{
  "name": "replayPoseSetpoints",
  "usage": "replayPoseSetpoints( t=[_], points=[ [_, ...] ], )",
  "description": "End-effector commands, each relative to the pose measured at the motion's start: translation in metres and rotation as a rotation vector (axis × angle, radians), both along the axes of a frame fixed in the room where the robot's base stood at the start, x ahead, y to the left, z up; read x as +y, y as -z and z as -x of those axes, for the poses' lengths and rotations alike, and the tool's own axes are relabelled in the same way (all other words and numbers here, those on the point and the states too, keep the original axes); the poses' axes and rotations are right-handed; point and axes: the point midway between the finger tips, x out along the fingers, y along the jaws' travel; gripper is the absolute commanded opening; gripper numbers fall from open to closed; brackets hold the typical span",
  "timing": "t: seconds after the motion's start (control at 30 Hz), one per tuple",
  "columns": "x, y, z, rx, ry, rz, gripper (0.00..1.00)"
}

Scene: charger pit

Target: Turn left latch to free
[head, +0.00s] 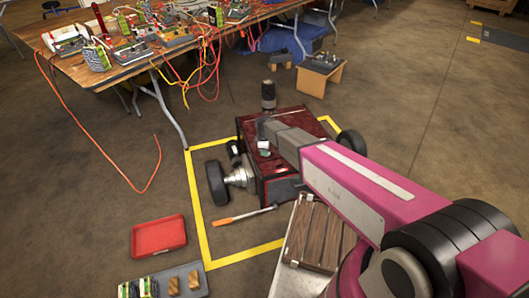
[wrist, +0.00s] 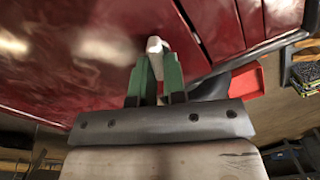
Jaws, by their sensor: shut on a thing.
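The dark red vehicle (head: 278,166) sits on the floor inside a yellow taped outline. In the wrist view its glossy red panel (wrist: 60,62) fills the upper left, with dark seams at the right. My gripper (wrist: 156,68) has green fingers, shut on a small pale latch (wrist: 153,44) that stands out from the panel. The latch's tip shows just beyond the fingertips; its lower part is hidden between them. I cannot tell the latch's angle exactly. In the head view my gripper (head: 264,146) is over the vehicle's top, and the latch is too small to make out.
A red tray (head: 159,237) and a grey tray with small blocks (head: 190,282) lie on the floor at the lower left. An orange-handled tool (head: 240,216) lies beside the vehicle. A cluttered table (head: 130,62) with hanging cables stands behind. Open floor lies to the right.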

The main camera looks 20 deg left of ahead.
Motion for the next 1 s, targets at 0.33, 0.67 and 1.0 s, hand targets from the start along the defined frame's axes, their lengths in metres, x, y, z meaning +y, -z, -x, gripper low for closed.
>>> replayPoseSetpoints(
  t=[0.33, 0.67, 1.0],
  points=[
    [0.0002, -0.0002, -0.0036, -0.007, 0.328, 0.009, 0.00],
    [-0.0007, -0.0001, -0.0066, -0.013, 0.641, 0.017, 0.00],
    [-0.0024, -0.0001, -0.0089, -0.019, 0.927, 0.025, 0.00]
  ],
)
